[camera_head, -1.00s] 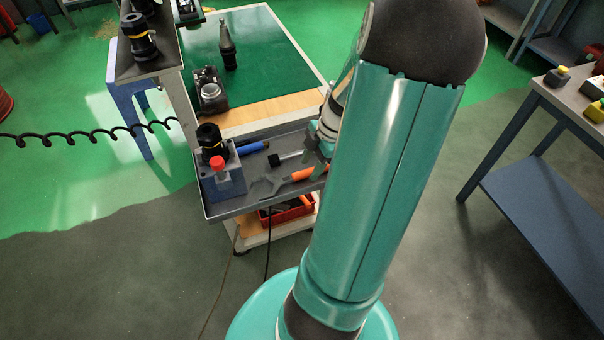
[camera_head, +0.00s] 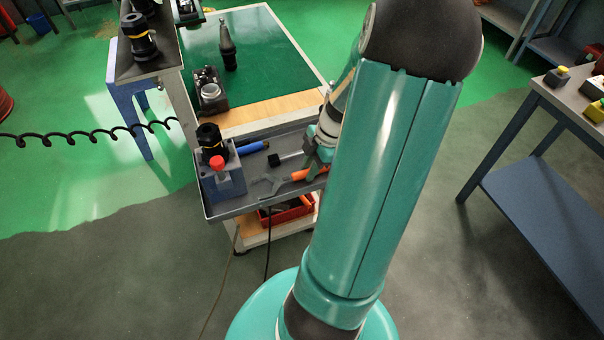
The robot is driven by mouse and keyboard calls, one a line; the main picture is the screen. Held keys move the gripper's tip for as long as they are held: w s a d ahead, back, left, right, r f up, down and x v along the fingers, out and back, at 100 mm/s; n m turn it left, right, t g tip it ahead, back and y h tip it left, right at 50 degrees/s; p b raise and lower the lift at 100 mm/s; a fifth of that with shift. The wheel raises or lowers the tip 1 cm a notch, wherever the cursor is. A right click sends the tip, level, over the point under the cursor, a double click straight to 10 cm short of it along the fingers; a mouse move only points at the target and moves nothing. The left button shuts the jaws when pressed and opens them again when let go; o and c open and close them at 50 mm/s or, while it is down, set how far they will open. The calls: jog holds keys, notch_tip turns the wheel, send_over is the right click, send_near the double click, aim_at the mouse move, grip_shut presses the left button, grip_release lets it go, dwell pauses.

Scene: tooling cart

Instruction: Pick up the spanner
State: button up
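The spanner (camera_head: 270,187) has a dark grey open-ended head and an orange handle. It lies in the grey tray (camera_head: 238,207) of the cart, its head pointing left. My arm hides the right end of the spanner and much of my gripper. I cannot tell whether the fingers are closed on the handle.
A blue-grey block (camera_head: 226,184) with a red cap and a black tool holder stands in the tray's left end. A blue-handled tool (camera_head: 252,147) and a black-headed tool (camera_head: 275,160) lie behind the spanner. A red bin (camera_head: 290,213) sits on the shelf below.

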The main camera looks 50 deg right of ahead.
grip_shut()
jog(key=shift+r, duration=0.1)
